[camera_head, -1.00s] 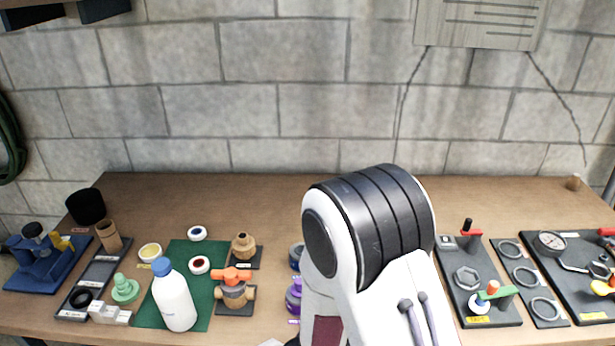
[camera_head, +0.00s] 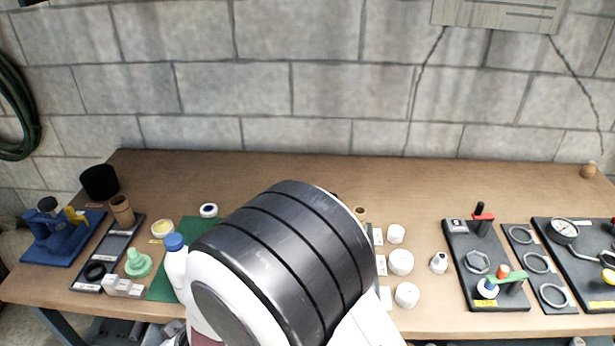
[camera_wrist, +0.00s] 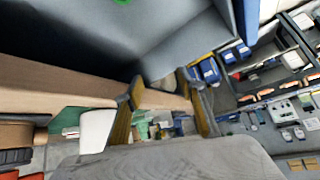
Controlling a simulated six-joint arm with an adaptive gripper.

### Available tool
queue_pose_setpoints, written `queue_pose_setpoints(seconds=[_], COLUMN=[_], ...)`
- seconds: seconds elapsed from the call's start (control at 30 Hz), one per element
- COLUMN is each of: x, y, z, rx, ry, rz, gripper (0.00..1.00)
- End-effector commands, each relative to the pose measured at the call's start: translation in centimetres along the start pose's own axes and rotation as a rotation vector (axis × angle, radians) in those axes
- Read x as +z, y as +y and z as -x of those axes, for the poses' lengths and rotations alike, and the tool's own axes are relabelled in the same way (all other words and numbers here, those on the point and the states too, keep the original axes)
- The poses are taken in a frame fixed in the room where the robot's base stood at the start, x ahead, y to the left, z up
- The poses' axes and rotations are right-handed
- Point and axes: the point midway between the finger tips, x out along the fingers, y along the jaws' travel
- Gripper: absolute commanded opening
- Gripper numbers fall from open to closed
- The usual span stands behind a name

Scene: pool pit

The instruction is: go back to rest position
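My gripper (camera_wrist: 161,82) shows in the wrist view with its two fingers apart and nothing visible held between them. In the head view my own arm, white with a black ribbed joint, fills the lower middle and hides the gripper. The wooden workbench (camera_head: 420,180) runs across the head view below a stone block wall. The white bottle with a blue cap (camera_head: 175,262) stands on the green mat (camera_head: 162,284), partly hidden by my arm. A white shape beside the left finger in the wrist view cannot be identified for sure.
At the left are a blue fixture (camera_head: 62,238), a black cup (camera_head: 99,182) and a green stepped part (camera_head: 138,263). At the right are white round parts (camera_head: 401,262), a valve board (camera_head: 487,265), a ring board (camera_head: 539,268) and a gauge board (camera_head: 565,232). The bench's back strip is mostly clear.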

Motion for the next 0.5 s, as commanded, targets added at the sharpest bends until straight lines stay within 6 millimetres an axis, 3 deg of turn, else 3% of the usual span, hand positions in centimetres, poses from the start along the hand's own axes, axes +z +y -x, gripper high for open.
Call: queue_pose_setpoints(seconds=[0.27,0.5], x=[-2.5,-3.4], y=[1.7,6.0], z=[3.4,8.1], rx=[0.076,0.156], ry=[-0.004,-0.012], rz=[-0.122,-0.202], gripper=[0.39,0.39])
